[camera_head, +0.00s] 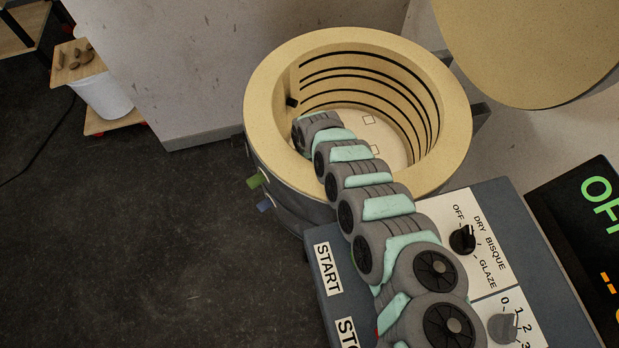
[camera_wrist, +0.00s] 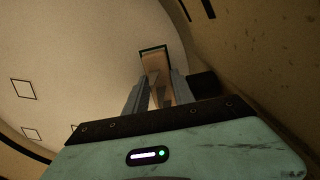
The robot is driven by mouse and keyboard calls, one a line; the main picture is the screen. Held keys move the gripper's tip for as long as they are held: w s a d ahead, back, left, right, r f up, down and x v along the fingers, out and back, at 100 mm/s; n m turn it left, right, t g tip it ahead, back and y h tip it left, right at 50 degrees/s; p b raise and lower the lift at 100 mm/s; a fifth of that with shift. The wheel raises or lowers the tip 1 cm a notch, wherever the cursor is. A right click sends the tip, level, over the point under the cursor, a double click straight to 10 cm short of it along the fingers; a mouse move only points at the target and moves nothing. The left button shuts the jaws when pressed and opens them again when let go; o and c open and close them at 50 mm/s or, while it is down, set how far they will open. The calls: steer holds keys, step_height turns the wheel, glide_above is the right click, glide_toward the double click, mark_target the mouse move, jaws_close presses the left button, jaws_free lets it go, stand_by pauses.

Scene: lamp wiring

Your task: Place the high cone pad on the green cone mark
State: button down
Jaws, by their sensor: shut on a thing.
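My gripper (camera_wrist: 162,82) is inside the round kiln (camera_head: 263,95), low over its pale floor. In the wrist view its two grey fingers are shut on a small tan piece, which looks like the cone pad (camera_wrist: 155,62). The pad is over or within a dark-outlined square mark (camera_wrist: 152,48) near the kiln wall. The outline is too dark to tell its colour surely. I cannot tell whether the pad touches the floor. In the head view my arm hides the gripper and the pad.
Other outlined squares (camera_wrist: 22,89) lie on the floor to the left. The curved wall (camera_wrist: 262,65) is close on the right, with a dark block (camera_wrist: 203,82) beside the fingers. The open lid (camera_head: 535,45) and the control box (camera_head: 480,225) stand outside the kiln.

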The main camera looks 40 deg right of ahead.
steer(key=shift+w+d, duration=0.1)
steer(key=shift+f, duration=0.1)
steer(key=c, duration=1.1)
jaws_free()
steer(key=shift+o, duration=0.2)
step_height(320, 180, up, 11)
steer(key=p, duration=0.5)
steer(key=shift+r, duration=0.7)
